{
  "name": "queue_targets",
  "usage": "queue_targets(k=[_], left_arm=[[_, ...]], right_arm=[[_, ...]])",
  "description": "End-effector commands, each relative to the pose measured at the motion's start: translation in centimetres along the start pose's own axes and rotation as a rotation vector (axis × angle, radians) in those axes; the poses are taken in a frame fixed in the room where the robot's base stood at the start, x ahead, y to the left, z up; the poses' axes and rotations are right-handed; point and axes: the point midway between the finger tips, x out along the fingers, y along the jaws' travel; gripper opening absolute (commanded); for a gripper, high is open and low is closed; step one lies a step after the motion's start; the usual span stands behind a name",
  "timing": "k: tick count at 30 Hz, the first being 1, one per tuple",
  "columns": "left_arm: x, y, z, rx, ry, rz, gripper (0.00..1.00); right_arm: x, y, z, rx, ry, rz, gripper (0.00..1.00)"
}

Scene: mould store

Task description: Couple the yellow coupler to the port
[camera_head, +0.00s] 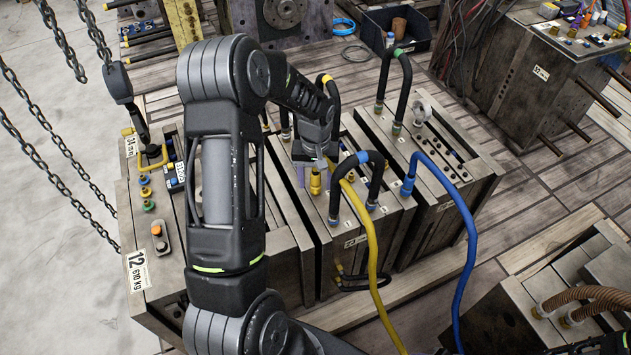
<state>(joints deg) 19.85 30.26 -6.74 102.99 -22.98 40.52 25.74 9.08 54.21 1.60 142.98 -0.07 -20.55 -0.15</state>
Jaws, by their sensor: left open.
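My left gripper (316,165) points down at the middle block and is open. A small yellow fitting (316,182) stands upright just below the fingers. I cannot tell whether the fingers touch it, or whether it is the coupler or the port. A yellow hose (372,250) runs from beside the gripper down over the block's front. Its upper end is partly hidden by the gripper and a black hose loop. My right gripper is not in view.
A black hose loop with a blue collar (376,165) arches close right of the gripper. A blue hose (468,225) hangs from the right block (450,200). Chains (60,145) hang at the left. A black bin (400,30) stands behind; wooden planks (545,170) show bare at right.

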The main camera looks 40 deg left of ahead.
Motion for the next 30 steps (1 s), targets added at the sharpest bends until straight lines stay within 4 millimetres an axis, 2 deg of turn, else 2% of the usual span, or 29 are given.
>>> queue_targets(k=[9, 13, 30], left_arm=[[-5.2, 0.1, -0.1, 0.001, 0.005, 0.002, 0.53], [-6.5, 0.0, -0.1, 0.0, 0.003, 0.001, 0.53], [-6.9, 0.0, 0.0, 0.0, 0.001, 0.001, 0.53]], right_arm=[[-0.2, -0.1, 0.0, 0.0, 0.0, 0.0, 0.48], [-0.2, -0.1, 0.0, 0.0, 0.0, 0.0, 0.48], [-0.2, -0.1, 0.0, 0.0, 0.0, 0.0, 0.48]])
